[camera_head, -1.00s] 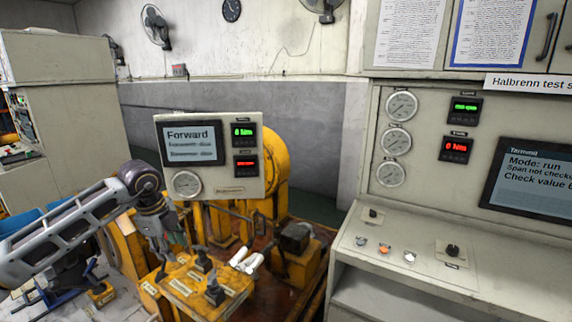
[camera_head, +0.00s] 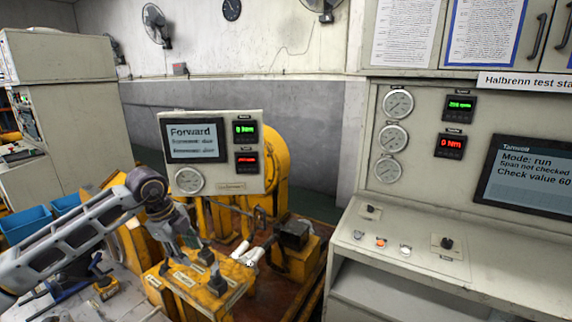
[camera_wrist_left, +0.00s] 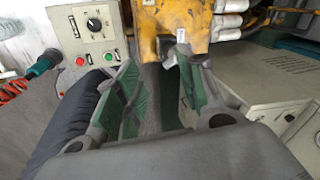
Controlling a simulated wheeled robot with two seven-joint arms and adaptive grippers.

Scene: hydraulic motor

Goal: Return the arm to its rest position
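My left arm (camera_head: 75,236) comes in from the left in the head view. Its gripper (camera_head: 190,246) points down and to the right, over the yellow lever block (camera_head: 210,298) or just behind it. In the left wrist view the two green-padded fingers (camera_wrist_left: 155,72) stand apart. A dark grey strip shows between them, and I cannot tell what it is. A yellow part (camera_wrist_left: 175,25) is just beyond the fingertips; contact cannot be judged. My right gripper is not in view.
A panel reading "Forward" (camera_head: 193,143) stands behind the gripper. A grey test console (camera_head: 420,215) with gauges and knobs fills the right. Blue bins (camera_head: 27,223) are at the left. A control box (camera_wrist_left: 88,30) with a knob and buttons shows in the left wrist view.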

